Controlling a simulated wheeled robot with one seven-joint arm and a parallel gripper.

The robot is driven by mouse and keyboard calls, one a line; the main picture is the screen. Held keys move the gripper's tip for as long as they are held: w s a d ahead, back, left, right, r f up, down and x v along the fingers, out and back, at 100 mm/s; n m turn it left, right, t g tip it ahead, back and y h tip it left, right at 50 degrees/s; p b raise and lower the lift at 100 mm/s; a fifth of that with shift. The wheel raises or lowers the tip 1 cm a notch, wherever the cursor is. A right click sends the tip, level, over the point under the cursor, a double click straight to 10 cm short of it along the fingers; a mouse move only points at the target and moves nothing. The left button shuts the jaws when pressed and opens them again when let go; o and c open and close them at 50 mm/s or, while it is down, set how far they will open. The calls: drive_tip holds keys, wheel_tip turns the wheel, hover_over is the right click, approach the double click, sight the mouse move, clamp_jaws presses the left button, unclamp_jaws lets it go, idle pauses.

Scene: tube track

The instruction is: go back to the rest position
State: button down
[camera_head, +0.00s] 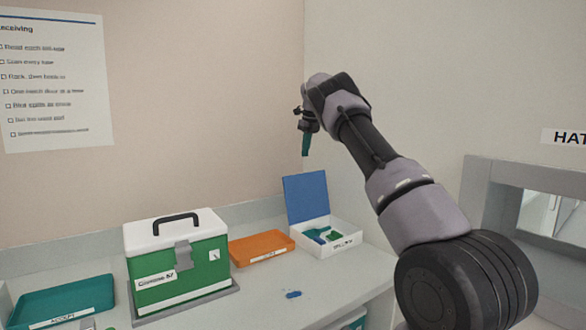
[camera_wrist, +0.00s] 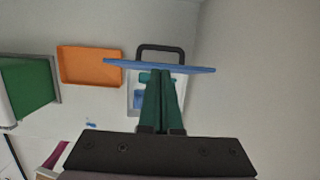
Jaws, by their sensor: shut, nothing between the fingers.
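My gripper (camera_head: 306,143) is raised high above the counter at the back, near the corner of the walls, with its green fingers pointing down. In the wrist view the two green fingers of my gripper (camera_wrist: 163,75) lie together, shut with nothing between them. Below them in that view is the open white box (camera_wrist: 133,100) with its blue lid (camera_wrist: 195,69), partly hidden by the fingers. The gripper touches nothing that I can see.
The counter (camera_head: 262,305) holds a green case with a white lid (camera_head: 180,285), a teal tray (camera_head: 45,303), an orange tray (camera_head: 262,246) and the white box (camera_head: 350,240) with its blue lid (camera_head: 305,197) up. A small blue item (camera_head: 293,294) lies loose. A hatch (camera_head: 480,200) is at right.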

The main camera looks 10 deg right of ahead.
drive_tip(key=s+d+r+n+t+y, duration=0.1)
drive_tip(key=s+d+r+n, duration=0.4)
drive_tip(key=s+r, duration=0.6)
drive_tip(key=s+a+r+n+t+y, duration=0.15)
drive_tip(key=s+r+n, duration=0.45)
drive_tip(key=s, duration=0.7)
drive_tip(key=s+a+f+n, duration=0.2)
drive_tip(key=s+n, duration=0.3)
drive_tip(key=s, duration=0.5)
drive_tip(key=s+a+f+n+t+h, duration=0.1)
drive_tip(key=s+a+f+n, duration=0.1)
drive_tip(key=s+n, duration=0.4)
drive_tip(key=s+a+f+n+t, duration=0.1)
drive_tip(key=s+a+f+n, duration=0.2)
drive_tip(key=s, duration=1.2)
drive_tip(key=shift+f+n, duration=0.8)
drive_tip(key=shift+n, duration=0.4)
